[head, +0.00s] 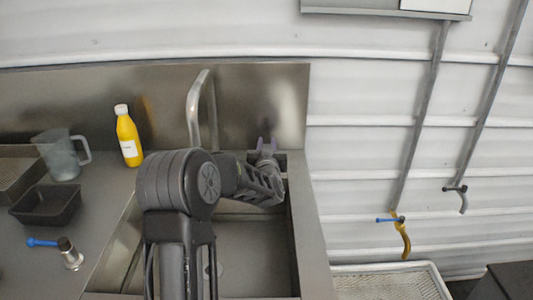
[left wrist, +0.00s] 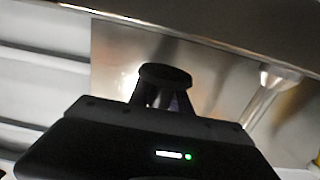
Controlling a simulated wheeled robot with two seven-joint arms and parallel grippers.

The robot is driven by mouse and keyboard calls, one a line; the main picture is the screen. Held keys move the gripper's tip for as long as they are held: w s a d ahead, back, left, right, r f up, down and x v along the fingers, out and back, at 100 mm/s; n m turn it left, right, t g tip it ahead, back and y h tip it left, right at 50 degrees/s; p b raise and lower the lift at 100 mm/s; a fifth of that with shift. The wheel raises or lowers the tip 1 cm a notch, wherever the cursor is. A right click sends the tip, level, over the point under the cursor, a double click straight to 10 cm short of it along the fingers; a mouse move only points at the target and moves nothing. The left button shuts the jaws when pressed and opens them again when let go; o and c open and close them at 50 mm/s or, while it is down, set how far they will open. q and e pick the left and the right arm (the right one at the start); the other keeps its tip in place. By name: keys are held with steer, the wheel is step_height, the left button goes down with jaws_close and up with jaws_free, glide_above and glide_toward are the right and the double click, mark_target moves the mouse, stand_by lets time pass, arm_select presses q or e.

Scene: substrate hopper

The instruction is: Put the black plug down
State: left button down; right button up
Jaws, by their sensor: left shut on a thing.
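My left arm reaches over the sink (head: 308,235), and my left gripper (head: 266,147) is at the sink's far right corner, near the steel backsplash. In the left wrist view the black plug (left wrist: 165,74), a dark round disc, sits at the tips of my left gripper (left wrist: 163,98), which is shut on it. In the head view I cannot make out the plug clearly at the fingertips. Part of the sink basin is hidden behind my left arm. My right gripper is not in view.
A tap (head: 196,105) rises behind the sink. On the counter at left stand a yellow bottle (head: 128,138), a clear jug (head: 62,158), a black tray (head: 45,205) and a blue-handled metal fitting (head: 68,252). A white mesh tray (head: 385,283) lies at lower right.

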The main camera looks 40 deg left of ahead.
arm_select(q)
steer(key=shift+f, duration=1.5)
steer(key=shift+f, duration=0.2)
steer(key=c, duration=1.2)
jaws_free()
steer(key=shift+r, duration=0.1)
steer(key=shift+r, duration=0.15)
steer(key=shift+s+d, duration=0.25)
steer(key=b+v, duration=0.1)
steer(key=v, duration=1)
steer(key=shift+s+d, duration=0.1)
steer(key=shift+s, duration=0.1)
